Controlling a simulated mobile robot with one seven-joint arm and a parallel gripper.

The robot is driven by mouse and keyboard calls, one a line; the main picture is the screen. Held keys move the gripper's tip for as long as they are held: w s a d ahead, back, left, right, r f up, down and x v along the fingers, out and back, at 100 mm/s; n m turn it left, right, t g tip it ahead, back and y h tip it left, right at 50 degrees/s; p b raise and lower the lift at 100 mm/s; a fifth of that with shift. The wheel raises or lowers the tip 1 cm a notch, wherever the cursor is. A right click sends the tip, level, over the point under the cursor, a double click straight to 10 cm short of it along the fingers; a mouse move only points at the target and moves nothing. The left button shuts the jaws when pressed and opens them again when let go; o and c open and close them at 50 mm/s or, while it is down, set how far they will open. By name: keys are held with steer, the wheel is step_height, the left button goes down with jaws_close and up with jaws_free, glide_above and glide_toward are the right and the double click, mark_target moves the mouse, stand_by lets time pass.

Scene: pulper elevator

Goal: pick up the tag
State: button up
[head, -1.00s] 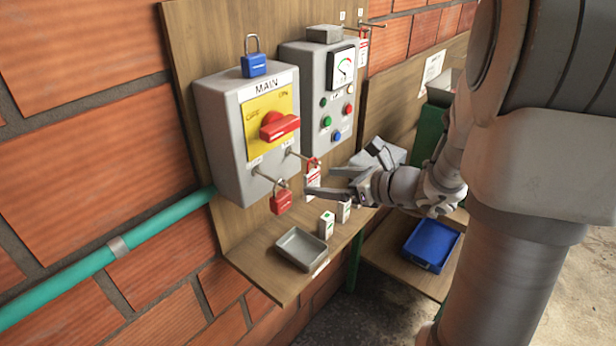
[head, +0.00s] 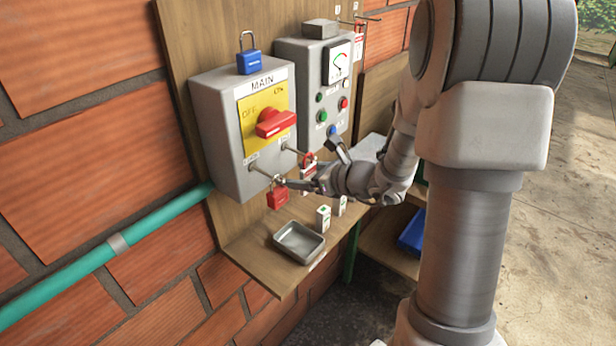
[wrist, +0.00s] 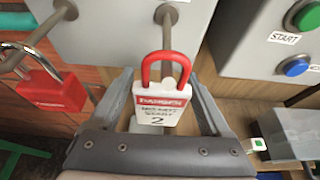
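The tag (wrist: 160,106) is white with a red band and a red loop, and bears a 2. It hangs by its loop from a metal peg on the grey MAIN box. In the wrist view my gripper (wrist: 158,82) is open, with one finger on each side of the tag. I cannot tell whether a finger touches it. In the head view the tag (head: 308,161) is partly hidden by my gripper (head: 300,180), which is just in front of it below the box.
A red padlock (wrist: 52,92) hangs on another peg close on the left, also seen in the head view (head: 277,198). The MAIN box (head: 222,130) and a control panel (head: 312,85) stand behind. A grey tray (head: 299,242) and two small white blocks (head: 323,217) sit on the shelf below.

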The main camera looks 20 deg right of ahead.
steer(key=c, duration=1.2)
steer(key=shift+r, duration=0.15)
steer(key=s+d+r+b, duration=0.1)
steer(key=s+d+b, duration=0.2)
steer(key=s+d, duration=1)
steer(key=w+a+f+n+g+y, duration=0.1)
steer(key=w+a+f, duration=0.2)
steer(key=a+f, duration=0.1)
steer(key=w+a+f+n+g+y, duration=0.1)
steer(key=w+a+f, duration=0.2)
steer(key=f, duration=0.3)
steer(key=w+a+f+n+y, duration=0.1)
steer(key=w+a+f, duration=0.2)
steer(key=a+f, duration=0.2)
steer(key=shift+a+f+n+g, duration=0.2)
steer(key=shift+a+n+g, duration=0.2)
